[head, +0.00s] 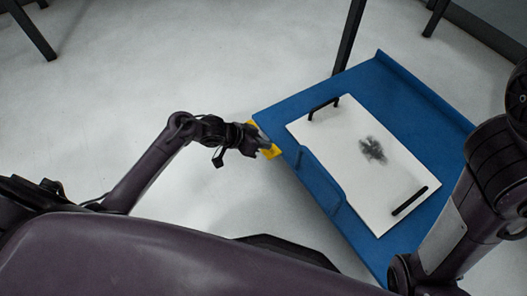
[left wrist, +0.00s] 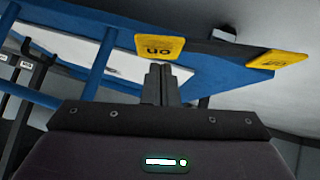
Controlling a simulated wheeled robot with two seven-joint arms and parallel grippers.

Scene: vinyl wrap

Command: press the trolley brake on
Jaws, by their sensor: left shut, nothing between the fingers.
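The trolley (head: 425,90) is a blue platform at the right of the head view. Two yellow brake plates sit at its left corner. The nearer yellow plate (head: 271,152) is beside my left gripper (head: 264,147), whose fingertips partly overlap the corner. In the left wrist view, one yellow plate (left wrist: 160,46) reads "ON" upside down, just beyond my closed fingertips (left wrist: 160,70). Another yellow plate (left wrist: 278,60) is to the right, its lettering hard to read. I cannot tell whether the fingertips touch the "ON" plate. My right arm shows, but its gripper does not.
A white board (head: 340,150) with a dark smudge and two black handles lies on the trolley. A blue rail (head: 318,178) runs along its near side. Dark legs (head: 348,40) stand behind. The pale floor (head: 130,70) left of the trolley is clear.

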